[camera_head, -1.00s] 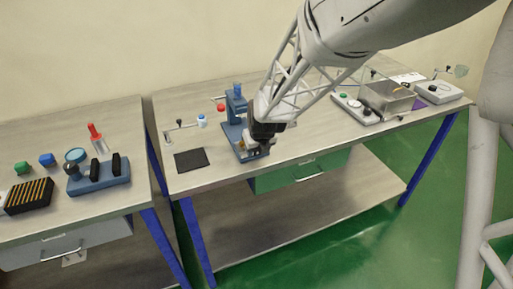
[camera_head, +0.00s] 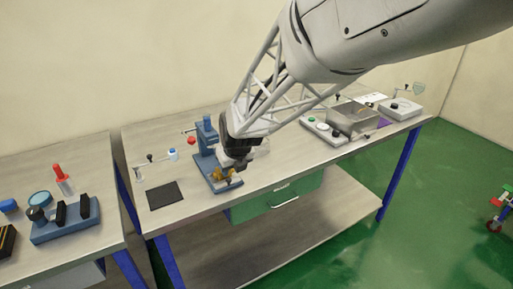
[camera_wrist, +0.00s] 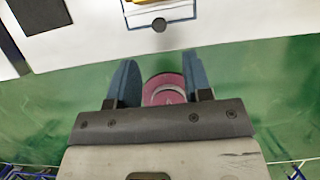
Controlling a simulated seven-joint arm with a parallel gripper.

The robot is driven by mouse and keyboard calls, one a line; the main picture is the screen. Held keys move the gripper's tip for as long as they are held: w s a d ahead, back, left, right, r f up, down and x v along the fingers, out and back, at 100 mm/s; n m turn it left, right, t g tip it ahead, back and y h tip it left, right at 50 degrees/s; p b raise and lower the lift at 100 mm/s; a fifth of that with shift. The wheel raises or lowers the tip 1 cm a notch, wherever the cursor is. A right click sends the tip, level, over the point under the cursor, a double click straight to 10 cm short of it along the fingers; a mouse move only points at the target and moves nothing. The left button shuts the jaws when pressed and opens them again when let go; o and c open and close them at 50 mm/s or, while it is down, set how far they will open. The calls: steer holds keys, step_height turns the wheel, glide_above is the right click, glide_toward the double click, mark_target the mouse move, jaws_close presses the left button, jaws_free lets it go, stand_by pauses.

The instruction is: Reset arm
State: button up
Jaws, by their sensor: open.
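My gripper (camera_head: 234,160) hangs from my arm near the front of the middle table, in front of the blue press-like stand (camera_head: 207,138) and partly hiding it. In the wrist view its two blue fingers (camera_wrist: 160,82) are apart. A pink round shape (camera_wrist: 164,90) shows between them; I cannot tell what it is or how far below it lies. Green floor (camera_wrist: 240,80) shows around the fingers. A small brassy part (camera_head: 224,174) sits at the stand's base, close under the gripper; I cannot tell whether they touch.
A black mat (camera_head: 166,195) lies left of the stand. A metal box (camera_head: 352,118) and a grey device (camera_head: 400,108) stand at the table's right. A green drawer (camera_head: 277,196) is below. The left table holds a blue fixture (camera_head: 70,222) and a red-handled tool (camera_head: 62,178).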

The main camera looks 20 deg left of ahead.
steer(key=shift+r, duration=0.2)
steer(key=shift+d, duration=0.1)
steer(key=s+d+r+n+h, duration=0.1)
steer(key=s+d+r+n, duration=0.2)
steer(key=d, duration=0.5)
steer(key=s+d+r+n, duration=0.1)
steer(key=d+r+n, duration=0.2)
steer(key=d+n, duration=0.35)
steer(key=s+d+r+n+h, duration=0.1)
steer(key=s+d+r+n, duration=0.2)
steer(key=d, duration=0.7)
steer(key=s+d+r+n+h, duration=0.1)
steer(key=s+d+n, duration=1.3)
steer(key=s+d, duration=0.4)
steer(key=shift+s+d+r+g, duration=0.3)
steer(key=shift+s+d+r, duration=0.05)
